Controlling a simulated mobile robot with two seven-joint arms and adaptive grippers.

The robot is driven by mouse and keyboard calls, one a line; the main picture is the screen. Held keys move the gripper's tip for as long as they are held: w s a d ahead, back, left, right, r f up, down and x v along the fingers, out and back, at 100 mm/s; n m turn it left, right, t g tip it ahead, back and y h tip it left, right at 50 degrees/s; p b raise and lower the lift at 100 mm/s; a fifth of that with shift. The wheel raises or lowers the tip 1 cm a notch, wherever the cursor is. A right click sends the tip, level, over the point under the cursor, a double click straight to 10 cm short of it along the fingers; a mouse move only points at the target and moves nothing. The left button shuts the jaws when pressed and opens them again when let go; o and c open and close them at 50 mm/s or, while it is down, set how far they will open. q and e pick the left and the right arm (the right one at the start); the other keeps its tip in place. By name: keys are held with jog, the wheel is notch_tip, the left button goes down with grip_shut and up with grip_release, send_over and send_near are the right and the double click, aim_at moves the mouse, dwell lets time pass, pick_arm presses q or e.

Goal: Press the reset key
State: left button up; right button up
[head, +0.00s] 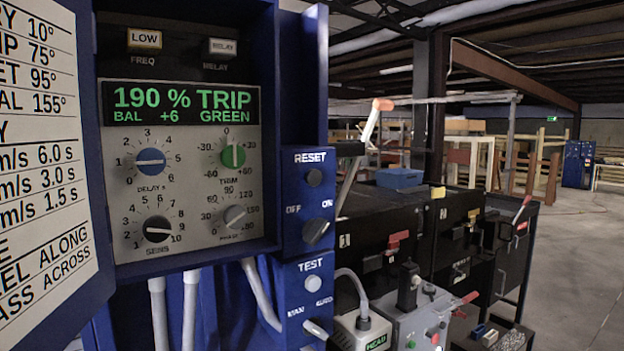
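The reset key (314,177) is a small round dark button under the white RESET label on a blue side box (292,215). The box is fixed to the right of the open detector cabinet (190,190). A dark OFF/ON rotary switch (316,231) sits below the key. The green display (180,104) reads 190 % TRIP, BAL +6, GREEN. Nothing covers the key. Neither of my grippers is in view.
A second blue box with a grey TEST button (312,282) is below. The cabinet door with a printed chart (42,160) stands open at left. Dark cabinets (430,240) and a grey control box (415,318) stand at right. Clear floor (575,255) lies beyond.

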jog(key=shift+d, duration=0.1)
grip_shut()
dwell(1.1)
